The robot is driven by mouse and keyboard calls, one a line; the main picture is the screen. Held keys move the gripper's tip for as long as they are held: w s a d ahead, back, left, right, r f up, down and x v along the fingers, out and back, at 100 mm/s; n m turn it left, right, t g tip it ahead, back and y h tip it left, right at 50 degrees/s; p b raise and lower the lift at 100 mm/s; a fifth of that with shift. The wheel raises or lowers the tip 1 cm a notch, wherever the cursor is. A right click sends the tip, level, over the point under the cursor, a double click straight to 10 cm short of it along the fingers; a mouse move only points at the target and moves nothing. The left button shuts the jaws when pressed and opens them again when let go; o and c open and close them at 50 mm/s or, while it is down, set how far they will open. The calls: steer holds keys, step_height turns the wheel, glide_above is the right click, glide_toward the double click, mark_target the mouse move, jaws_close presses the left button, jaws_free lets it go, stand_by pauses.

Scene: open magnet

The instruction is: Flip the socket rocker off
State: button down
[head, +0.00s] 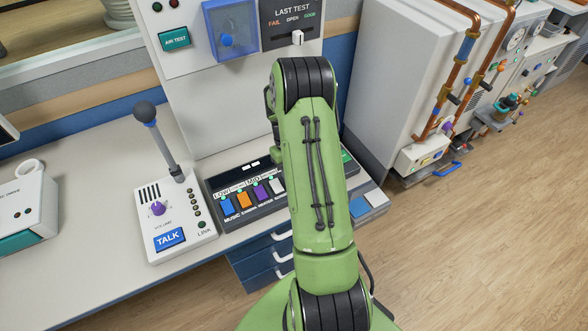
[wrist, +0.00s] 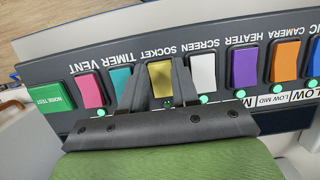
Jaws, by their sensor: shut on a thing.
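The socket rocker (wrist: 160,74) is yellow and sits in a row on the dark panel, under the upside-down word SOCKET in the wrist view. My gripper (wrist: 157,82) is over it, with one finger on each side, shut on the rocker. The lower part of the rocker is partly hidden by the gripper. A green lamp shows close by it. Which way the rocker is tilted is hard to tell. In the head view my green arm hides this part of the panel.
The white screen rocker (wrist: 202,72) and teal timer rocker (wrist: 121,82) flank the socket rocker closely. Pink vent (wrist: 90,91) and purple heater (wrist: 244,68) rockers stand farther out. A microphone unit (head: 171,215) stands left of the panel.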

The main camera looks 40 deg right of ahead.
steer(key=c, duration=1.1)
jaws_free()
steer(key=p+v, duration=0.3)
steer(key=v, duration=1.3)
steer(key=shift+f, duration=0.1)
